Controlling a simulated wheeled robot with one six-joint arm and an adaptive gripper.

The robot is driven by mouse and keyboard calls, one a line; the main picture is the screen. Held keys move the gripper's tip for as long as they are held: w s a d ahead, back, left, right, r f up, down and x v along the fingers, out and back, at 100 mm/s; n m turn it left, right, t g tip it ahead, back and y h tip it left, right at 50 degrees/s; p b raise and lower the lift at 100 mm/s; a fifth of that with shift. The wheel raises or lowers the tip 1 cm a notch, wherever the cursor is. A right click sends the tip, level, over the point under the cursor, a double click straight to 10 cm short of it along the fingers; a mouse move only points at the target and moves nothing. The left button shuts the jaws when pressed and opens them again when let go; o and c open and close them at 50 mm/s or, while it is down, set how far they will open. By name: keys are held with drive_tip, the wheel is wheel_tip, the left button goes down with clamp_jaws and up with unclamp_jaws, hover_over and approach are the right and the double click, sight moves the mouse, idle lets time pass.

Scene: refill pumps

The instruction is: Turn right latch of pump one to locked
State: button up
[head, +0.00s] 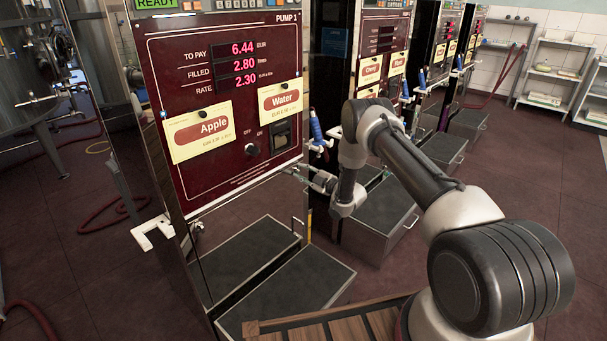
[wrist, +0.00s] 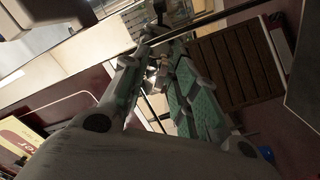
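Pump one (head: 220,100) stands at the left in the head view, with a dark red front panel and red digits. My gripper (head: 312,180) is at its right edge, just below the panel, at a small metal fitting (head: 297,168). I take this to be the right latch, but it is small and partly hidden. In the wrist view my gripper's fingers (wrist: 160,55) stand apart at the base and come closer at the tips, with green pads on the right finger. A small grey part shows between them. I cannot tell whether they touch it or which way the latch is turned.
A blue-handled nozzle (head: 317,127) hangs just above my gripper. Grey steps (head: 290,290) stand in front of pump one, with a wooden slatted surface (head: 340,325) nearer. More pumps (head: 380,40) stand behind to the right. A red hose (head: 110,212) lies on the floor at left.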

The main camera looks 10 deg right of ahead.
clamp_jaws()
drive_tip(key=shift+m, duration=0.4)
drive_tip(key=m, duration=0.9)
drive_tip(key=shift+a, duration=0.1)
drive_tip(key=shift+m, duration=0.4)
idle(0.4)
unclamp_jaws()
